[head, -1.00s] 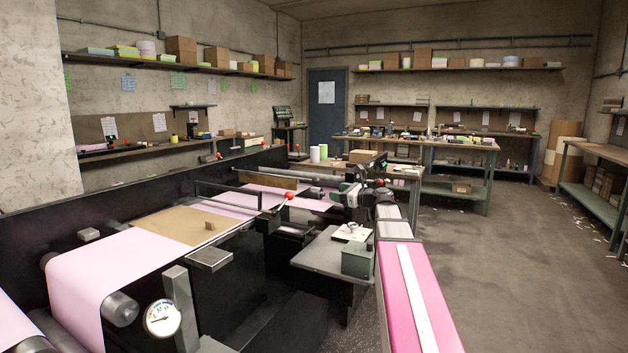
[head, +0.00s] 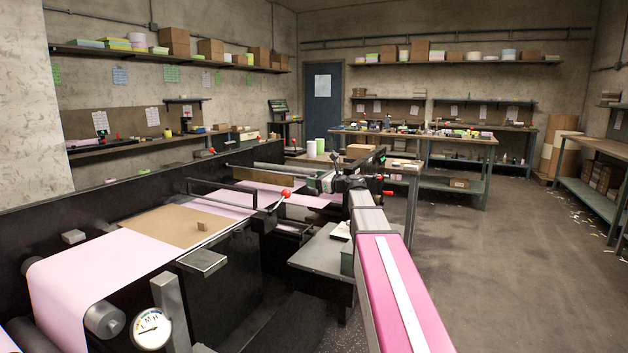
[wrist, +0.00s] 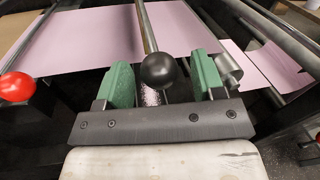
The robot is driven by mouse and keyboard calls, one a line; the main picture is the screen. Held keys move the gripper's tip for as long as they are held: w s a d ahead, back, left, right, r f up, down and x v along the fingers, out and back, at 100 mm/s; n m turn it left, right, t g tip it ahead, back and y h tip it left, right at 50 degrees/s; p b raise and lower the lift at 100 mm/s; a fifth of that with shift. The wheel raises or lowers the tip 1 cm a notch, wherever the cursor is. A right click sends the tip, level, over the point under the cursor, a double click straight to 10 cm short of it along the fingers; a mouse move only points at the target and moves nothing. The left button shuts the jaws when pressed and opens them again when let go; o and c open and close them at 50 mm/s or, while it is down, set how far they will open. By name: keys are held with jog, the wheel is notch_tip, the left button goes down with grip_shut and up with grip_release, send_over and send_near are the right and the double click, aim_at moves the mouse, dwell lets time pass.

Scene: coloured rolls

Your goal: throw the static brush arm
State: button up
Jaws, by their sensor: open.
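In the wrist view, a metal rod with a black ball knob (wrist: 159,70) lines up between the two green fingers of my gripper (wrist: 163,82). It looks like the static brush arm, though I cannot be sure. The fingers stand apart on either side of the knob, with gaps showing; I see no grip on it. A lever with a red ball (wrist: 17,87) is left of the gripper; a red-ball lever also shows in the head view (head: 286,193). In the head view, my gripper (head: 318,182) is small, over the machine's far part, and the black knob cannot be made out.
Pink web (head: 100,265) runs over the dark machine, with a brown sheet (head: 165,226) and a small block on it. A dial gauge (head: 151,328) is at the near side. A grey side table (head: 318,255) stands under my arm. Open floor (head: 480,270) lies to the right.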

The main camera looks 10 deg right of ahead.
jog(key=shift+w+a, duration=0.4)
jog(key=shift+w, duration=0.05)
grip_shut()
jog(key=w+a+r+g+h, duration=0.2)
jog(key=a+r, duration=0.1)
jog(key=r, duration=1.5)
jog(key=shift+w+r, duration=0.1)
jog(key=shift+r, duration=0.05)
grip_release()
